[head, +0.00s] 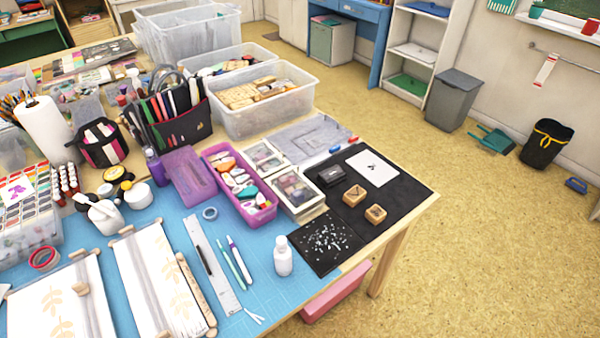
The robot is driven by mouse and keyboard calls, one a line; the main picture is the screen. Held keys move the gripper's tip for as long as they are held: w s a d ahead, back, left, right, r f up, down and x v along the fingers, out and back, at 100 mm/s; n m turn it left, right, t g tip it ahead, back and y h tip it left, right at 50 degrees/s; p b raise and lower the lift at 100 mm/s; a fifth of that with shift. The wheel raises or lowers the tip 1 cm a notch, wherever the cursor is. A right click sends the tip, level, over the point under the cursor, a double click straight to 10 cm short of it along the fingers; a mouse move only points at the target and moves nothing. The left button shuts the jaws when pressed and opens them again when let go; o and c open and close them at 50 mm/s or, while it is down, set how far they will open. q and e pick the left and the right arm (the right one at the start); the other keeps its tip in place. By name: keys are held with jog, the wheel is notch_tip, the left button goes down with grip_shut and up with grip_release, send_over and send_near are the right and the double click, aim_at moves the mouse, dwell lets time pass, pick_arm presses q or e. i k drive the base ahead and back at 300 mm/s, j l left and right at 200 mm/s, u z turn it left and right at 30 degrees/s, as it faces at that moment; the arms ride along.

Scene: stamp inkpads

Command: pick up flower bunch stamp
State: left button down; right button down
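Two small wooden stamps lie on the black mat (408,196) at the right corner of the table. The larger wooden stamp (354,196) is farther back and to the left; the smaller wooden stamp (376,213) is nearer and to the right. The pictures on them are too small to read, so I cannot tell which is the flower bunch stamp. A black inkpad (332,175) sits behind and left of them, and a white card (371,168) lies behind them. Neither of my grippers is in view.
A white bottle (283,256) stands left of white scraps on a dark sheet (324,243). A purple bin (239,187) and clear box (292,188) stand left of the stamps. Open floor (480,250) lies right of the table. A pink box (335,294) shows beneath its edge.

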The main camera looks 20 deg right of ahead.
aim_at(375, 215)
jog(key=z, duration=1.2)
